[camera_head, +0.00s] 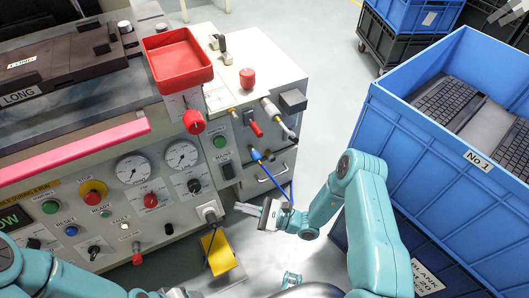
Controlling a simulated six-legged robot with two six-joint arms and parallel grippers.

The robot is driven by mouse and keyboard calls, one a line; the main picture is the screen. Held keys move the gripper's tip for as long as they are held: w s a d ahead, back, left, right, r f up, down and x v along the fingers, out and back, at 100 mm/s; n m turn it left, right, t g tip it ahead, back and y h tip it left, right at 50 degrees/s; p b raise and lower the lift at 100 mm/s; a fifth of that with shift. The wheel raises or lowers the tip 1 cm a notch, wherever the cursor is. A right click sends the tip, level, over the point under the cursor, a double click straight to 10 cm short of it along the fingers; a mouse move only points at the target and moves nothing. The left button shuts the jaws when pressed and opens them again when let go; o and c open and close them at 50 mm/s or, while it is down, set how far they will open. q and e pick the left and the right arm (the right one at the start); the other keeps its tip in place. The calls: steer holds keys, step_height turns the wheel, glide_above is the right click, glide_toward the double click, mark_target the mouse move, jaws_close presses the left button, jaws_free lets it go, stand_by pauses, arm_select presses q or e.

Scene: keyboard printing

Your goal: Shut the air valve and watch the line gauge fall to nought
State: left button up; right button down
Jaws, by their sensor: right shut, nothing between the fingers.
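Two round white gauges, a left one (133,168) and a right one (181,155), sit on the machine's front panel; their needles are too small to read, and I cannot tell which is the line gauge. A small red lever (256,128) sits on the side panel above a blue hose fitting (256,155); it may be the air valve. My right gripper (247,209) is shut and empty, below the hose fitting and apart from the panel, beside the hanging blue hose. My left arm shows at the bottom left; its fingers are not clearly seen.
A red tray (178,62) and red knobs, including a large one (194,121), are on the machine. A yellow pedal (219,252) is on the floor. A large blue crate (400,125) holding keyboards stands at the right. Grey floor (325,95) is open between.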

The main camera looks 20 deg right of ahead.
steer(key=w+d+f+m+t+h+b, duration=0.1)
steer(key=w+d+f+m+t+h, duration=0.2)
steer(key=d+t, duration=0.35)
steer(key=m+t+h+b, duration=0.5)
steer(key=t+h+b, duration=0.1)
steer(key=h+b, duration=0.3)
glide_toward(255, 128)
steer(key=w+f, duration=0.3)
arm_select(q)
step_height(255, 128, down, 11)
steer(key=w+a, duration=0.1)
steer(key=shift+w+a+n+t, duration=0.2)
steer(key=shift+w+n+t, duration=0.1)
steer(key=shift+t, duration=0.1)
arm_select(e)
steer(key=shift+g, duration=0.35)
steer(key=r, duration=0.4)
steer(key=shift+w+r, duration=0.2)
steer(key=shift+w, duration=0.15)
arm_select(q)
steer(key=shift+r, duration=0.15)
